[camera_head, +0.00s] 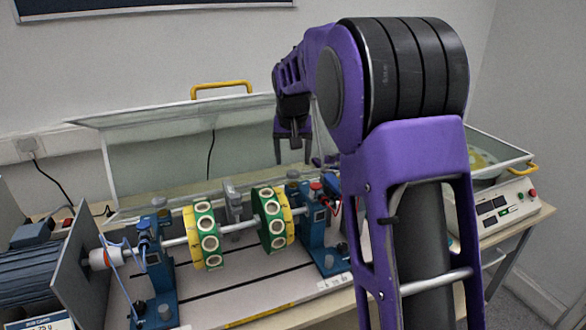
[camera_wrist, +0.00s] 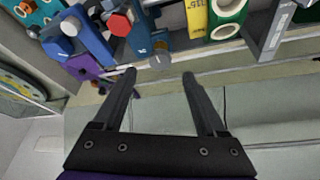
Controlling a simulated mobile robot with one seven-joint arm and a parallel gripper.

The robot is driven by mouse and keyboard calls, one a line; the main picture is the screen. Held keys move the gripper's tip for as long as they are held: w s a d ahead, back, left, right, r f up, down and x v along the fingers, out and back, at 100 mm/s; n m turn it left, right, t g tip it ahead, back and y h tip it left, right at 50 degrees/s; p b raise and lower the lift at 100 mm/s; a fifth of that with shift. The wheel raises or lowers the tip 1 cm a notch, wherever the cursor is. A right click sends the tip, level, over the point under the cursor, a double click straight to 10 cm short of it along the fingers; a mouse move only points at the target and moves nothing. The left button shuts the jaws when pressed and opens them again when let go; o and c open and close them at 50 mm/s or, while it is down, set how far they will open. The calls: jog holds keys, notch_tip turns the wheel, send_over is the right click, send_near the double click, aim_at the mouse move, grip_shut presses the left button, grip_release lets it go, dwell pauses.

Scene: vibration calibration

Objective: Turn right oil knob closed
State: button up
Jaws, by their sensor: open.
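The right bearing block (camera_head: 318,232) is blue and stands right of the two green-and-yellow discs. A red knob (camera_head: 316,187) sits on its top, and a dark grey round knob (camera_head: 293,174) is just behind it. I cannot tell for sure which is the right oil knob. In the wrist view the red knob (camera_wrist: 119,24) is at the upper left, and a grey-blue round knob (camera_wrist: 160,57) lies just beyond the gap between my fingertips. My gripper (camera_head: 293,160) is open and empty, pointing down behind the blocks; its fingers also show in the wrist view (camera_wrist: 159,77).
A shaft with green-and-yellow discs (camera_head: 272,220) runs left to the left bearing block (camera_head: 157,265) and a motor (camera_head: 38,272). A raised clear cover with a yellow handle (camera_head: 221,86) stands behind. A control box (camera_head: 500,208) is at right. My arm hides the right centre.

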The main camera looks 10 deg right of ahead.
aim_at(293, 172)
jog(key=shift+x, duration=2.25)
grip_shut()
